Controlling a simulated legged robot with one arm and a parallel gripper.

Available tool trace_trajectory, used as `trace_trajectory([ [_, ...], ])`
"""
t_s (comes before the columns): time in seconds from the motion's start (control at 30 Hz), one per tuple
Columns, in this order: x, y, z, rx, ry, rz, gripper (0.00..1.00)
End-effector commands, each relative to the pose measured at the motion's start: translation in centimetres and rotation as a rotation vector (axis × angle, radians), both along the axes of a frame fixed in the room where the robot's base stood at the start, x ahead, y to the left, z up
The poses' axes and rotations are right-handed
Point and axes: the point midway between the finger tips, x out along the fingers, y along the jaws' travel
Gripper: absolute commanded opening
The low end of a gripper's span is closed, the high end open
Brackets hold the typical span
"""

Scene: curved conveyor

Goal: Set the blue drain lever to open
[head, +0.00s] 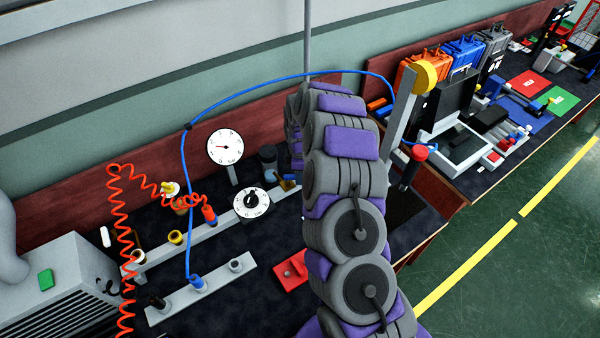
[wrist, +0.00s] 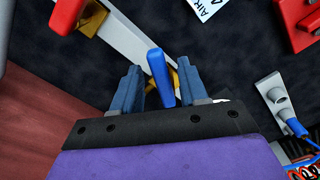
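The blue drain lever (wrist: 160,76) is in the wrist view, a bright blue handle on a yellow-brass body. My gripper (wrist: 160,84) has its two blue-grey fingers apart, one on each side of the lever. A gap shows between the lever and each finger, so it is open and not clamped. In the head view my arm hides most of the gripper and the lever.
A white rail (wrist: 116,36) runs beside the lever. A dial gauge (head: 225,147), a round knob dial (head: 251,203), a blue hose (head: 186,160) and a coiled orange hose (head: 119,220) are nearby. A red block (head: 290,272) lies in front on the dark bench.

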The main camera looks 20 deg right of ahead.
Motion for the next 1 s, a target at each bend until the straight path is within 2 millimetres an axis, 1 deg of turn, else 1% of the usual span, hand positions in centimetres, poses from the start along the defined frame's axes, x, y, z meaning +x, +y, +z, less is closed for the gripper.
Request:
trace_trajectory([
  [0.27,-0.1,0.0,0.0,0.000,0.003,0.000,0.45],
  [0.37,-0.1,0.0,0.7,0.000,0.002,0.000,0.45],
  [0.43,-0.1,0.0,1.6,0.000,0.002,0.000,0.45],
  [0.57,0.0,0.0,4.2,-0.001,-0.002,0.000,0.45],
  [0.7,0.0,0.0,7.5,0.000,-0.001,0.001,0.45],
  [1.0,0.1,0.0,13.9,-0.001,-0.002,0.000,0.45],
])
